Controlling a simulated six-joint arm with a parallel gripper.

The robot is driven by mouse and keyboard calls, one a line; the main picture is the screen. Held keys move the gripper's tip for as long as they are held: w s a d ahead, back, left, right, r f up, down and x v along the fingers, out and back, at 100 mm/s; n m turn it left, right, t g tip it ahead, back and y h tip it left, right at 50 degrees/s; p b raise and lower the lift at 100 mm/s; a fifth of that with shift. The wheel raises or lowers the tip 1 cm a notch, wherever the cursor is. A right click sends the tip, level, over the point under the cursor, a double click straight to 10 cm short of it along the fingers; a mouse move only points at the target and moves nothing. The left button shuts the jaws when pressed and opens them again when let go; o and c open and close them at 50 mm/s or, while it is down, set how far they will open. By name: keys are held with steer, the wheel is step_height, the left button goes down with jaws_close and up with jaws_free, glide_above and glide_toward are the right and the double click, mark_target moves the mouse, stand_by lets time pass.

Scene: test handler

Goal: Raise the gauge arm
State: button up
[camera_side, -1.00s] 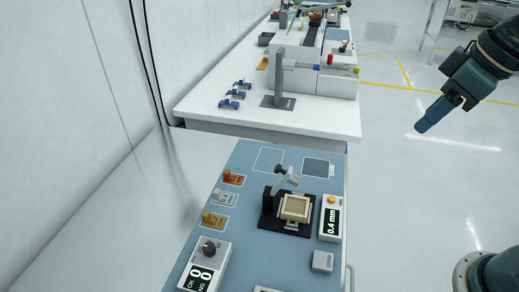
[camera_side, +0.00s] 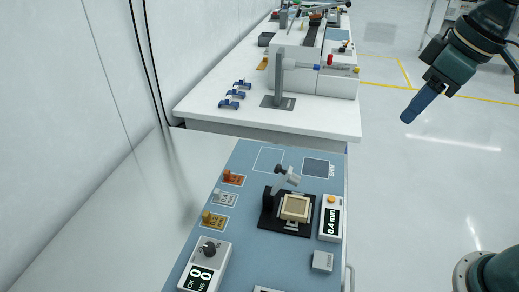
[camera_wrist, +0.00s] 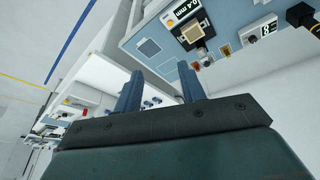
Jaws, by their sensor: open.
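The gauge (camera_side: 268,222) has a black base with a beige square block (camera_side: 295,207) on it, on the blue work mat. Its grey gauge arm (camera_side: 284,180) with a black knob stands tilted up behind the block. A white readout box (camera_side: 330,222) beside it shows 0.4 mm. In the wrist view the beige block (camera_wrist: 193,32) is at the top, upside down; the gauge arm is hard to make out there. My gripper (camera_side: 407,119) is in the air to the right of the bench, well away from the gauge. Its blue fingers (camera_wrist: 160,85) are apart and empty.
Orange, grey and yellow pieces (camera_side: 214,219) stand on labelled spots left of the gauge. A dial box (camera_side: 208,262) stands at the front left. A white bench (camera_side: 320,122) behind holds a grey stand (camera_side: 278,85) and blue pieces. The air around my gripper is clear.

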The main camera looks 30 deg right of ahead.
steer(key=w+a+n+g, duration=0.2)
steer(key=w+a+n, duration=0.1)
steer(key=w+a, duration=0.55)
steer(key=n+g, duration=0.2)
glide_above(281, 182)
steer(key=w, duration=0.2)
step_height(281, 182, down, 2)
steer(key=shift+s+f+h, duration=0.15)
steer(key=shift+f+h, duration=0.05)
steer(key=shift+h, duration=0.2)
steer(key=shift+f, duration=0.1)
step_height(281, 182, down, 14)
steer(key=shift+r, duration=0.2)
jaws_close()
